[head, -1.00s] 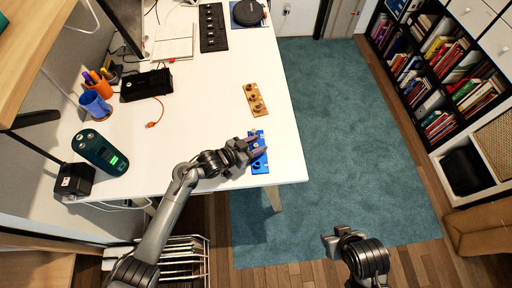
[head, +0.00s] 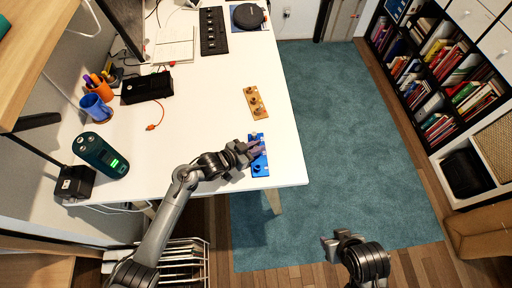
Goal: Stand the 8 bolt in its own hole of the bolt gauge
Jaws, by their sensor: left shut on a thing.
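A blue block (head: 260,168), which looks like the bolt gauge, lies near the desk's front right corner. A wooden block (head: 252,94) with several dark bolts standing in it lies farther back. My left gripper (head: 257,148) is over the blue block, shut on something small. The fingers hide what they hold, so I cannot tell whether it is the 8 bolt or how it sits to a hole. A dark round shape shows on the near end of the blue block. My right gripper (head: 336,240) is over the floor, away from the desk; its fingers are too small to read.
The white desk (head: 205,120) is clear around both blocks. A green device (head: 101,155), a blue mug (head: 96,106), a black box (head: 147,87) and an orange cable end (head: 150,127) are at the left. A black strip (head: 213,31) lies at the back.

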